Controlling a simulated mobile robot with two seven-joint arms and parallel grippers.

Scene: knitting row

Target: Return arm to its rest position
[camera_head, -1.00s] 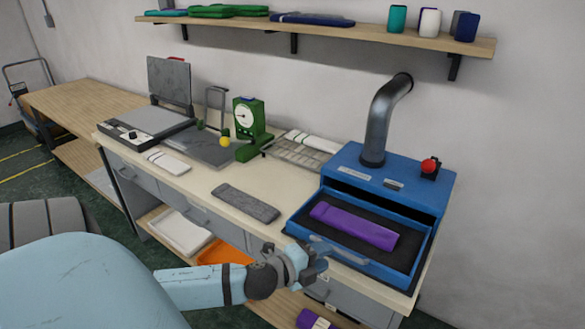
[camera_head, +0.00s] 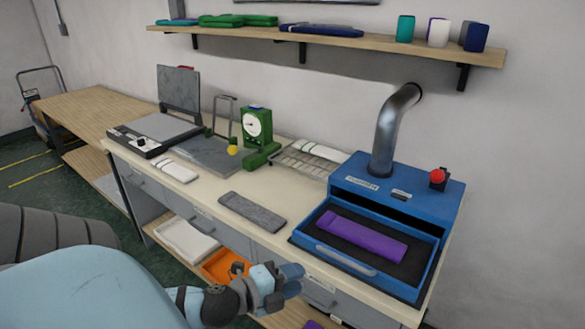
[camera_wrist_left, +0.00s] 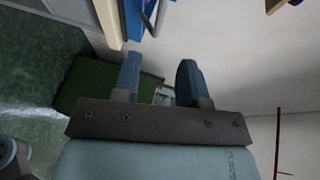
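My left gripper (camera_head: 290,282) is in front of the workbench, low and apart from the blue machine's open drawer. In the left wrist view its two fingers (camera_wrist_left: 158,82) stand apart with nothing between them, over the floor and a green surface. The purple folded knit (camera_head: 360,237) lies in the open drawer (camera_head: 346,260) of the blue machine (camera_head: 400,187). My right gripper shows in neither view.
The bench top (camera_head: 200,193) holds a grey folded knit (camera_head: 252,209), a white piece (camera_head: 174,171), a green dial scale (camera_head: 258,135) and a flat press (camera_head: 180,90). White (camera_head: 186,241) and orange (camera_head: 224,264) trays sit below. A shelf (camera_head: 340,40) runs above.

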